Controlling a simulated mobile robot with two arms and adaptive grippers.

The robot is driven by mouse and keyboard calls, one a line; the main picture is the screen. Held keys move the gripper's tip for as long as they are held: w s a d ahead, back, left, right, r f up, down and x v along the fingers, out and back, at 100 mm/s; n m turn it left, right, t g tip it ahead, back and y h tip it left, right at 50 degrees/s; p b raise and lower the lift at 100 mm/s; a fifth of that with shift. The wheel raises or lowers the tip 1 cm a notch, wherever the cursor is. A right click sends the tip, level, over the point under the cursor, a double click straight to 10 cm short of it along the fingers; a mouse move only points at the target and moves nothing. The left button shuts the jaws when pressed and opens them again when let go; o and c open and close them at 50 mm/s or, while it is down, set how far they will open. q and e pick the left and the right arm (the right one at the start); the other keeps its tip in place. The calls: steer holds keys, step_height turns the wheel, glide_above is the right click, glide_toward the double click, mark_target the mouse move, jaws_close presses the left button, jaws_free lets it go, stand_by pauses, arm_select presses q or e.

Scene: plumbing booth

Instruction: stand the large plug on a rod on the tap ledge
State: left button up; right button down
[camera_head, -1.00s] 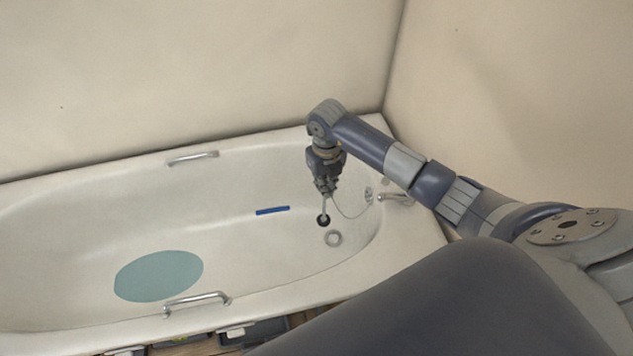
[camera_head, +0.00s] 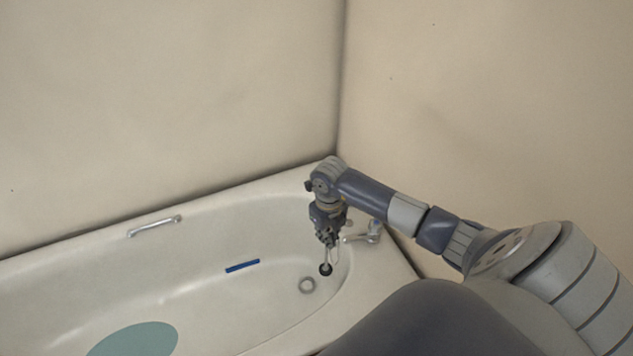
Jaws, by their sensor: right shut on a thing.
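The large plug (camera_head: 325,269) is dark and round, at the lower end of a thin light rod (camera_head: 328,254). My right gripper (camera_head: 328,243) points down over the tub's tap end and is shut on the rod, with the plug hanging below it. The plug appears above the tub, up and right of the drain ring. The tap (camera_head: 372,232) stands on the tap ledge (camera_head: 397,262) at the right end, to the right of the gripper. A thin chain beside the rod is hard to make out. My left gripper is out of view.
The white bathtub (camera_head: 205,265) fills the lower left. The drain (camera_head: 307,285) lies in its floor, with a blue strip (camera_head: 242,266) and a teal mat (camera_head: 135,340) further left. A metal grab handle (camera_head: 154,226) is on the far rim. Walls close in behind and right.

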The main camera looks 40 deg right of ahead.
steer(key=s+d+f, duration=0.2)
steer(key=s+d, duration=0.4)
steer(key=d, duration=0.3)
steer(key=s+d+f, duration=0.2)
steer(key=s+d, duration=0.5)
steer(key=d, duration=0.2)
stand_by(0.9)
steer(key=shift+d+f, duration=0.1)
steer(key=shift+f, duration=0.05)
stand_by(0.7)
steer(key=shift+s, duration=0.1)
steer(key=c, duration=1.6)
jaws_free()
steer(key=shift+c, duration=0.2)
